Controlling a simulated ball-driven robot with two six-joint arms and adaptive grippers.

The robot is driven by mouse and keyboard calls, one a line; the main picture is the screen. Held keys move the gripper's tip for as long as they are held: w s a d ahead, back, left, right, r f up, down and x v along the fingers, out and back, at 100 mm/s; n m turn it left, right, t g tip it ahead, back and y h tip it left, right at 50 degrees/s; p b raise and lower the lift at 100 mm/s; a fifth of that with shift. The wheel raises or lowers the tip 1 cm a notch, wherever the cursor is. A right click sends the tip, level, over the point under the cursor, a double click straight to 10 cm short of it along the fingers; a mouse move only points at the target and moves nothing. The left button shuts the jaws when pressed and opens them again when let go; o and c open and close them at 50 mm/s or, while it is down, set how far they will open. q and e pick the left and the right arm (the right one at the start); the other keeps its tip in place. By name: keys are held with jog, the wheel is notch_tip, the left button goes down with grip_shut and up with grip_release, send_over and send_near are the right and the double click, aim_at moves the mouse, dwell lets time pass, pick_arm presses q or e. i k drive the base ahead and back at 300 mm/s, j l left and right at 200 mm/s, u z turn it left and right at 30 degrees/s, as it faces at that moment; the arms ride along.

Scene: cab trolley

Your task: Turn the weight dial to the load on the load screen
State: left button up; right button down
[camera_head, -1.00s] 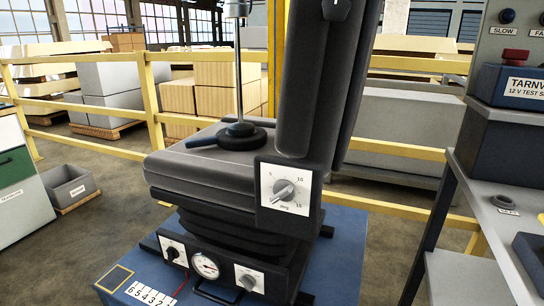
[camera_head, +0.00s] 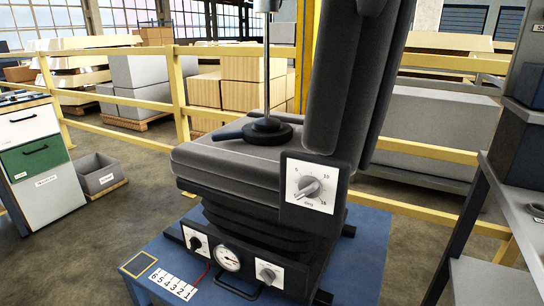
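A dark grey seat (camera_head: 228,165) stands on a blue platform (camera_head: 350,262). On its side a white plate carries a grey dial (camera_head: 309,187) marked 5, 10 and 15, with small lettering below. I cannot identify a load screen. Neither of my grippers is in view.
A black disc (camera_head: 267,131) under a metal rod presses on the seat. A number strip (camera_head: 171,284) lies on the platform's front left. A drawer cabinet (camera_head: 38,155) and grey bin (camera_head: 98,173) stand left. A grey bench (camera_head: 520,210) stands right. Yellow railing (camera_head: 420,151) runs behind.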

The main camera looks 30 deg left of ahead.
aim_at(195, 244)
jog(key=u, duration=1.5)
jog(key=z, duration=2.05)
jog(key=k+j, duration=0.55)
jog(key=k+j+u, duration=0.1)
jog(key=u, duration=0.3)
jog(key=j+u, duration=0.2)
jog(key=u, duration=0.2)
jog(key=k+j+u, duration=0.1)
jog(key=u, duration=0.3)
jog(key=j+u, duration=0.25)
jog(key=u, duration=0.15)
